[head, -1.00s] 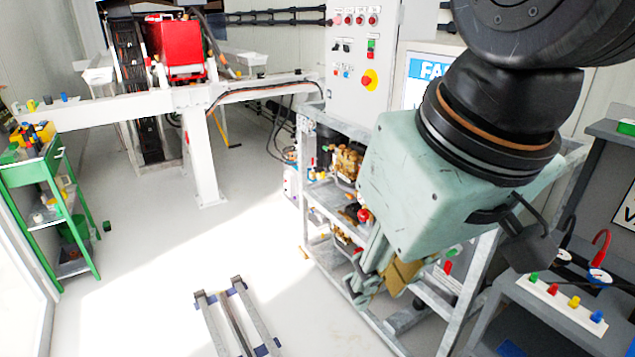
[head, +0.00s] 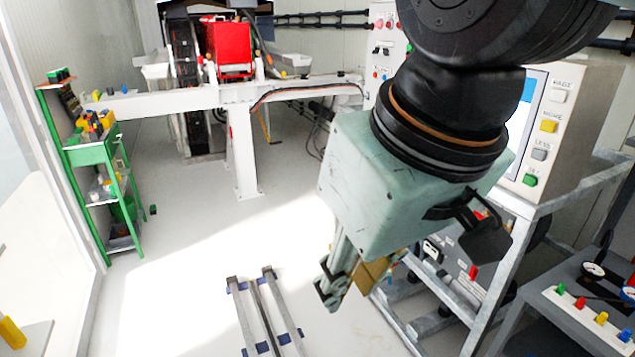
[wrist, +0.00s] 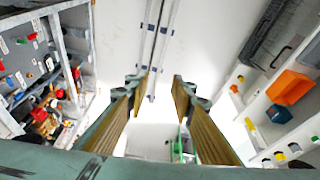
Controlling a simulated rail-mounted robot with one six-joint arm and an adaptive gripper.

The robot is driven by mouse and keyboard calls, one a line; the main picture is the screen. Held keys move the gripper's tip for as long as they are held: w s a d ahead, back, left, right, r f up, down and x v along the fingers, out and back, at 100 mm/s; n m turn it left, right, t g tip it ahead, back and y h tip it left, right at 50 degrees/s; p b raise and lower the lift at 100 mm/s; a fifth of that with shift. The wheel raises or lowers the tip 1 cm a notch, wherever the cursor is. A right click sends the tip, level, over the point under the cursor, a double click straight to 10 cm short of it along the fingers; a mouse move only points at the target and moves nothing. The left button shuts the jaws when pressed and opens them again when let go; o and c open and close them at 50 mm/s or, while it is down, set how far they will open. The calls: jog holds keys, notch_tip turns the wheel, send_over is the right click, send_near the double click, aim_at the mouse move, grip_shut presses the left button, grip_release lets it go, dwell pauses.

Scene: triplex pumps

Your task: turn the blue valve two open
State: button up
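My gripper (head: 340,288) hangs in the middle of the head view, pointing down over the floor. A small blue knob (head: 625,335) sits at the right end of a white strip on the grey bench at lower right, clear of my gripper. I cannot tell whether it is valve two. Small blue parts (wrist: 18,96) also show among red ones on the rack at left in the wrist view. Their kind is unclear.
A grey metal frame (head: 490,262) with a control panel (head: 548,130) stands right of my gripper. Floor rails (head: 262,318) lie below it. A green shelf cart (head: 95,155) stands at left, and a red machine (head: 228,48) at the back.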

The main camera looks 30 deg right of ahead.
jog(key=shift+o, duration=0.4)
jog(key=o, duration=0.5)
jog(key=shift+d, duration=0.1)
jog(key=shift+o, duration=0.3)
jog(key=shift+w+d+f+g+h, duration=0.15)
jog(key=shift+w+d+g, duration=0.05)
jog(key=shift+d, duration=0.3)
jog(key=shift+w+d+f+g+h, duration=0.15)
jog(key=shift+d+g, duration=0.05)
jog(key=shift+d, duration=0.25)
jog(key=w+d+f+n+g+h+p, duration=0.25)
jog(key=w+d+h, duration=0.2)
jog(key=d, duration=0.75)
jog(key=w+d+f+n+g+h+p, duration=0.1)
jog(key=w+d+n+g+h, duration=0.25)
jog(key=d, duration=0.75)
jog(key=w+d+f+n+g+h+p, duration=0.15)
jog(key=w+d+g+h, duration=0.35)
jog(key=d, duration=0.7)
jog(key=w+d+f+n+t+h+p, duration=0.1)
jog(key=w+d+f+n+t+h, duration=0.1)
jog(key=w+d+f, duration=0.5)
jog(key=w+d+f+n+t+h+p, duration=0.2)
jog(key=w+d+f+n+t, duration=0.2)
jog(key=w+d+f+n, duration=0.3)
jog(key=shift+w+f+p, duration=0.3)
jog(key=shift+w+f, duration=1.2)
jog(key=shift+f, duration=1.15)
jog(key=shift+d+n, duration=0.15)
jog(key=shift+n, duration=0.1)
